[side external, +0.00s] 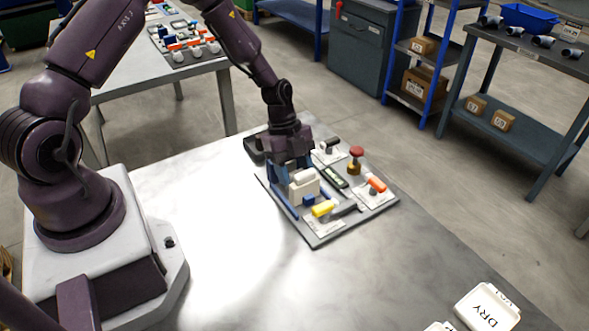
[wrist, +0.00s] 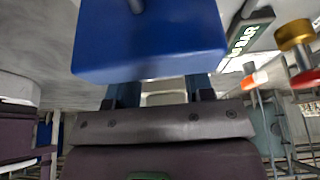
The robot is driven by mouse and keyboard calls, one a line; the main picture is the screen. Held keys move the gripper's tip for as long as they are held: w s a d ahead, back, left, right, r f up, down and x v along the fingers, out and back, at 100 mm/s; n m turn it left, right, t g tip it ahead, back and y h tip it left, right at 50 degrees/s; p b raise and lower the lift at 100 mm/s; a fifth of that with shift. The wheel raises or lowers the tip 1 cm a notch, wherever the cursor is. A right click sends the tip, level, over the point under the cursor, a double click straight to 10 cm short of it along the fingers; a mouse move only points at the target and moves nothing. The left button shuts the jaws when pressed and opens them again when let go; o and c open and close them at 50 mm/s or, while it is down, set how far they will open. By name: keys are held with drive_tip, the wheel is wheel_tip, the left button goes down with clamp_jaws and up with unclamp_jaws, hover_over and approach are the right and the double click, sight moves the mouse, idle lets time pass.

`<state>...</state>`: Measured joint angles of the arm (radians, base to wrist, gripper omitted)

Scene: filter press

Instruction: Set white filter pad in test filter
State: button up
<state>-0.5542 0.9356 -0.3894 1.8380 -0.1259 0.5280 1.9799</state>
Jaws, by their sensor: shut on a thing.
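My gripper (side external: 291,168) points down over the grey board (side external: 325,237), at the small filter press with blue rails (side external: 285,203). Pale, block-like parts (side external: 304,188) stand between the rails, just under and in front of the fingers. In the wrist view, my gripper (wrist: 162,97) is shut on a pale piece (wrist: 165,99), seemingly the white filter pad. Most of that piece is hidden, and I cannot tell whether it is seated. A large blue block (wrist: 150,40) fills the upper middle of the wrist view and covers the fingertips.
A white tray marked DRY (side external: 487,308) lies at the front right. The bench between is clear.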

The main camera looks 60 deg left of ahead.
drive_tip(key=shift+f, duration=0.25)
drive_tip(key=o, duration=1)
drive_tip(key=shift+r, duration=0.15)
drive_tip(key=shift+r, duration=3.65)
